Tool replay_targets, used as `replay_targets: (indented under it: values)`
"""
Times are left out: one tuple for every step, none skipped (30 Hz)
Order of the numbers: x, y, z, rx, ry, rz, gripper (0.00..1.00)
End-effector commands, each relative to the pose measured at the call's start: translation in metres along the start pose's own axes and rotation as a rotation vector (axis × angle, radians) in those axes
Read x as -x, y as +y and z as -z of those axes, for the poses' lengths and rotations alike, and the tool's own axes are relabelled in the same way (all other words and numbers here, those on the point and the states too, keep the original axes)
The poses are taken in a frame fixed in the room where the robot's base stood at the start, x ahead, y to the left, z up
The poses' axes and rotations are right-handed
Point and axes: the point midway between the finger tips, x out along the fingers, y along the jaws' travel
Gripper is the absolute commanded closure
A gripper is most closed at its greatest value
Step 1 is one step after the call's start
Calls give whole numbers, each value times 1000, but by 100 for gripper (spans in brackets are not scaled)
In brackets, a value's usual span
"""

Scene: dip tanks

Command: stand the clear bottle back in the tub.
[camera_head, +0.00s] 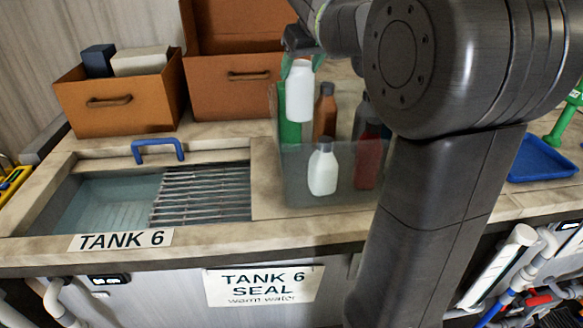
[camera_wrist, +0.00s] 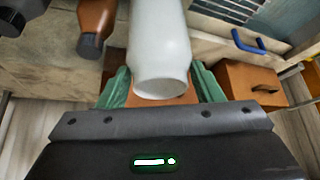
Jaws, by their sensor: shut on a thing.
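My gripper (camera_head: 301,66) is shut on a pale bottle (camera_head: 299,95), its green fingers on either side of the upper part. This bottle looks whitish rather than see-through, and hangs roughly upright over the back left of the grey see-through tub (camera_head: 300,193). In the wrist view the same bottle (camera_wrist: 160,45) sits between the green fingers (camera_wrist: 160,88). Whether its bottom is below the tub's rim is hard to tell. A white bottle (camera_head: 322,172), a brown bottle (camera_head: 325,112), a red bottle (camera_head: 368,158) and a green one (camera_head: 290,128) stand in the tub.
Tank 6 (camera_head: 62,205), with a metal rack (camera_head: 200,192) and blue handle (camera_head: 158,147), lies left of the tub. Brown boxes (camera_head: 120,105) stand behind. My arm hides the tub's right side. A blue tray (camera_head: 542,160) lies at the right.

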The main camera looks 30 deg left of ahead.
Motion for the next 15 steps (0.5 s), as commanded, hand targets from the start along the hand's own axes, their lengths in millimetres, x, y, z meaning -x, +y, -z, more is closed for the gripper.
replay_targets:
  values:
    - [-13, 0, -8, 0, 1, 0, 95]
    - [-18, 0, -12, 0, 0, 0, 95]
    - [-25, 0, -15, -1, 0, 0, 95]
    - [-30, 0, -18, -1, 1, -1, 95]
    - [-35, 0, -22, -1, 0, 0, 95]
    - [-39, 0, -24, -1, 1, -1, 95]
    - [-42, 0, -26, -1, 2, -1, 95]
    - [-48, 0, -30, -1, 0, -1, 95]
    - [-52, 0, -33, -1, 0, -1, 95]
    - [-54, 0, -34, -1, 1, -1, 95]
    - [-57, 0, -35, -1, 2, -2, 95]
    - [-61, 0, -38, -2, 0, -1, 95]
    - [-64, 0, -40, -2, -1, -1, 95]
    - [-68, 0, -42, -2, -1, -1, 95]
    - [-75, 0, -46, -2, -2, -1, 95]
